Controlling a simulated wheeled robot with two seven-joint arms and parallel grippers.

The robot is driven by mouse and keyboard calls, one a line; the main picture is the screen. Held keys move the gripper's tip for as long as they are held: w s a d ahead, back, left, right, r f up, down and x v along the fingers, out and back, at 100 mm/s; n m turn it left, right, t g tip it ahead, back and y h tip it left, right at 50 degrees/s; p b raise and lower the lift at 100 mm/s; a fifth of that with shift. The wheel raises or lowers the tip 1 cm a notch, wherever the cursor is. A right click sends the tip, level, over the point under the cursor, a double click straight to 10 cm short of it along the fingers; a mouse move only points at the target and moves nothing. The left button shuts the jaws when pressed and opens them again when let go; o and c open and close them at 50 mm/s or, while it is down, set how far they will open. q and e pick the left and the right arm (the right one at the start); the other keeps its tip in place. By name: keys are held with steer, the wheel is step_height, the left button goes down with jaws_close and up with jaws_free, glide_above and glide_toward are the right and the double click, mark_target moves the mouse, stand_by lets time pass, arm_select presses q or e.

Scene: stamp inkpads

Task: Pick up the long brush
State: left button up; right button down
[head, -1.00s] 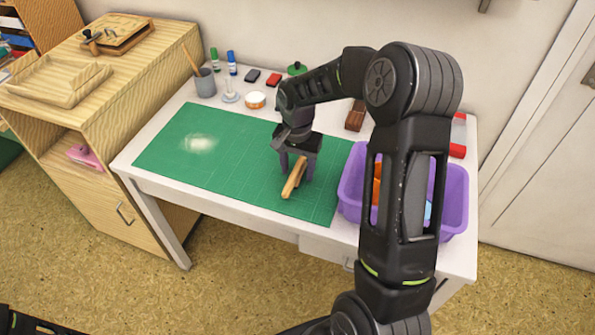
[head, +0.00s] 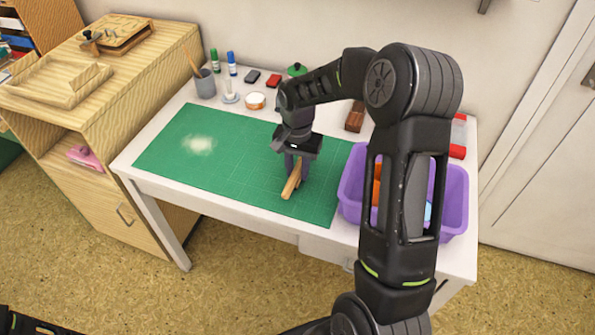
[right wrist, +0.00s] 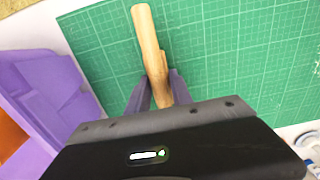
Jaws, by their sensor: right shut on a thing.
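The long brush (head: 290,184) has a light wooden handle and lies on the green cutting mat (head: 240,180) near its front right part. My right gripper (head: 295,172) is over it with the fingers pointing down and shut on it. In the right wrist view the brush (right wrist: 147,40) runs up from between the two fingers (right wrist: 158,90). Its far end is hidden by the gripper body. I cannot tell whether the brush touches the mat. My left gripper is not in view; only a dark bit of my arm shows at the lower left.
A purple bin (head: 453,190) with orange and blue things stands right of the mat, partly behind my right arm. A pale powdery patch (head: 198,144) lies on the mat's clear left half.

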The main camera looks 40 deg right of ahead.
mark_target(298, 168)
step_height(298, 168, up, 10)
steer(key=shift+r, duration=0.25)
stand_by(0.3)
stand_by(0.4)
steer(key=c, duration=1.7)
jaws_free()
jaws_close()
